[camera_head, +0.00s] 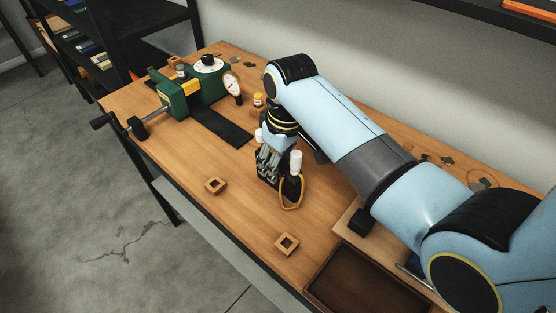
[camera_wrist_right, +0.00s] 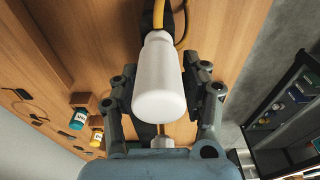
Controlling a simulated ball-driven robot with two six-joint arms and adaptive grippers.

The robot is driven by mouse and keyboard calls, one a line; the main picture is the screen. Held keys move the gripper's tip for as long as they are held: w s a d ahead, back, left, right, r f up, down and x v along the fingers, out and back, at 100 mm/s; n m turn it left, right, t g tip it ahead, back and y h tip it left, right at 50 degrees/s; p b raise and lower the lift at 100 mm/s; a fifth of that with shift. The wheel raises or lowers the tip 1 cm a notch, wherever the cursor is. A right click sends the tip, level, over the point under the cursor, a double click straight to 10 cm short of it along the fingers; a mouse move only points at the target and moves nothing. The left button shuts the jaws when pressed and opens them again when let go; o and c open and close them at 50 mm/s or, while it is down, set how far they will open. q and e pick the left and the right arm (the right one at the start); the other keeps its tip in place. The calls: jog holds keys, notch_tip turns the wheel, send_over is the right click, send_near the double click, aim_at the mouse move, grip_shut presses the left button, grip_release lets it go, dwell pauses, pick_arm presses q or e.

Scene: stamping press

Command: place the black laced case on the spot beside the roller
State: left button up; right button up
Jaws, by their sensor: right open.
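A dark case with a yellow-orange lace (camera_head: 291,190) lies on the wooden bench, partly hidden by my right gripper. My right gripper (camera_head: 270,168) points down beside it and is open. In the right wrist view a white cylinder (camera_wrist_right: 158,85) is between the open fingers, with the dark case and its yellow lace (camera_wrist_right: 160,15) beyond it. The white cylinder also shows in the head view (camera_head: 296,162); I cannot tell whether it is fixed to the case. The green machine with dials (camera_head: 205,84), probably the roller, stands at the back left with a black strip (camera_head: 222,128) before it.
Two wooden blocks with square holes (camera_head: 215,186) (camera_head: 287,244) lie near the front edge. A small yellow-capped jar (camera_head: 257,99) stands behind the gripper. A dark tray (camera_head: 360,285) is at the lower right. The left front of the bench is clear.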

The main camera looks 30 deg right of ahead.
notch_tip(320, 180, up, 12)
jog(key=s+b, duration=0.1)
jog(key=shift+s+d, duration=0.15)
jog(key=shift+d, duration=0.1)
dwell(0.5)
